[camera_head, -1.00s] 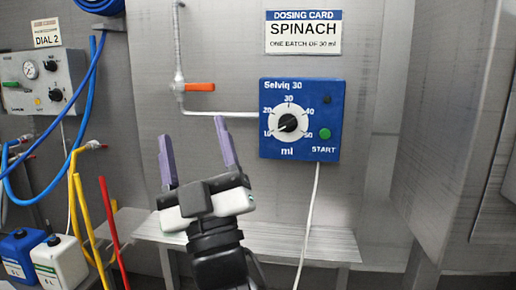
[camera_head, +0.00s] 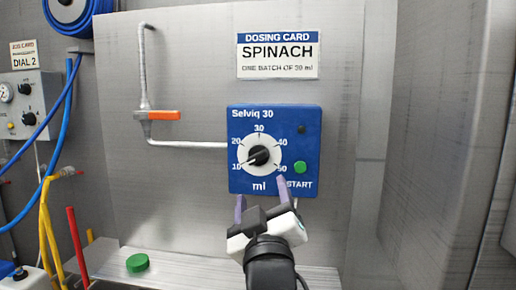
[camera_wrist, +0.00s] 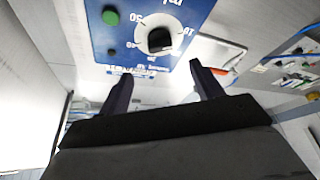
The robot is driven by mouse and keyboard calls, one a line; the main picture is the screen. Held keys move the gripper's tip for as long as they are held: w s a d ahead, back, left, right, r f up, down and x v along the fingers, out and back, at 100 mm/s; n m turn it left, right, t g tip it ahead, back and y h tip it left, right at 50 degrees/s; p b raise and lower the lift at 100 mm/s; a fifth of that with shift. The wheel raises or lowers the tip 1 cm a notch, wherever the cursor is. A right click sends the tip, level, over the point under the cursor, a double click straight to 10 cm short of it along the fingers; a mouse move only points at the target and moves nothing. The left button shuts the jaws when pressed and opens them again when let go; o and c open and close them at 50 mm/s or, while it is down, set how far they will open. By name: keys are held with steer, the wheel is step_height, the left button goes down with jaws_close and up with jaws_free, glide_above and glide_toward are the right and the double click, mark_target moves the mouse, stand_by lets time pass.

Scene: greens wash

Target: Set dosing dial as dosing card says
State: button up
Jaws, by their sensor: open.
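The blue dosing box (camera_head: 240,115) marked Selviq 30 is on the grey wall. Its black dial knob (camera_head: 259,155) sits on a white disc with marks from 10 to 50, and its pale pointer line aims lower left, near 10. A green START button (camera_head: 300,168) is right of the knob. In the wrist view the knob (camera_wrist: 160,39) appears beyond the gap between the fingers, not touched.
A pipe with an orange valve handle (camera_head: 164,115) runs left of the box. A green round object (camera_head: 137,262) lies on the metal ledge (camera_head: 190,268) below. Hoses and another panel (camera_head: 30,105) are at the far left. A metal cabinet side (camera_head: 430,150) stands at right.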

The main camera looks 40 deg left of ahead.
mark_target(258, 161)
steer(key=p+x, duration=0.8)
steer(key=x, duration=0.3)
steer(key=shift+p, duration=0.3)
steer(key=shift+c, duration=0.2)
steer(key=c, duration=0.9)
